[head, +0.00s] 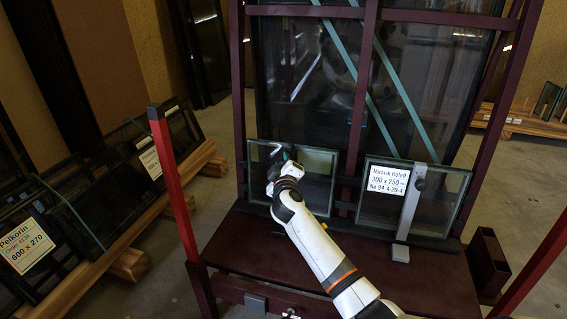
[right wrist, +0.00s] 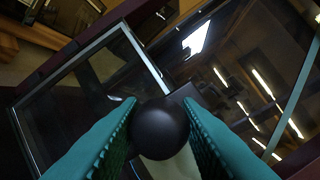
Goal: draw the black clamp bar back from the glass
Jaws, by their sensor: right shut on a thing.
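My right gripper (head: 278,158) reaches the small left glass pane (head: 318,170) at the foot of the dark red frame. In the right wrist view, the teal fingers of my right gripper (right wrist: 158,130) are shut on a round black knob (right wrist: 159,128), one finger on each side. A short dark grey piece (right wrist: 184,94) shows behind the knob; whether it is the black clamp bar I cannot tell. The glass pane's pale edge (right wrist: 146,58) runs diagonally just beyond. In the head view my gripper and wrist hide the knob. My left gripper is not in view.
A labelled pane (head: 455,190) with a light grey upright bar (head: 407,215) stands to the right. Large strapped glass (head: 300,70) leans behind. A red post (head: 172,185) stands at left, near racked panes (head: 95,215) on timber. Dark red decking (head: 240,240) lies in front.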

